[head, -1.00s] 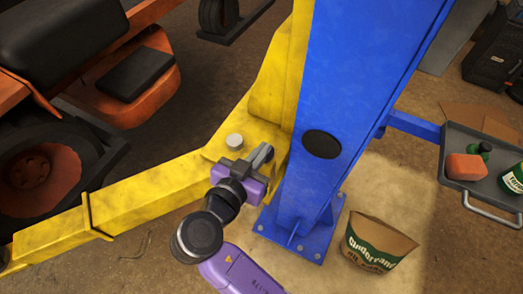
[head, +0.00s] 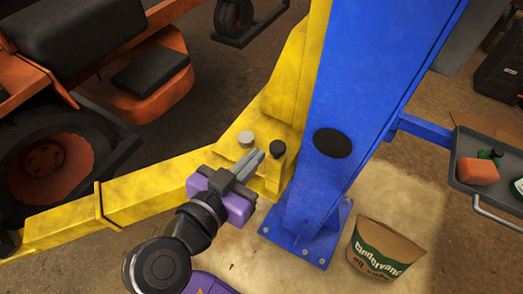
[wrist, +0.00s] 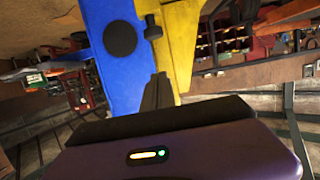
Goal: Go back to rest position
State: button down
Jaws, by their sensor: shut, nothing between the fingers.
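My gripper (head: 257,158) is shut and empty, with its grey fingers together. In the head view it is in front of the yellow lift carriage (head: 292,95), with the fingertips just left of a black knob (head: 278,148). I cannot tell whether they touch it. A grey round cap (head: 246,138) sits on the yellow arm behind the fingers. The wrist view shows the dark fingers (wrist: 157,92) pointing toward the blue post (wrist: 112,60) and the yellow carriage (wrist: 175,45), with the black knob (wrist: 152,27) beyond them.
The blue post (head: 375,90) stands right of my gripper on a bolted base. The yellow lift arm (head: 150,193) runs left toward an orange mower (head: 150,90). A granule bag (head: 380,252) stands on the floor. A grey tray (head: 475,172) holds an orange block and bottles.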

jog(key=shift+s+a+r, duration=0.1)
jog(key=shift+s+r, duration=0.05)
jog(key=shift+s, duration=0.05)
dwell(0.5)
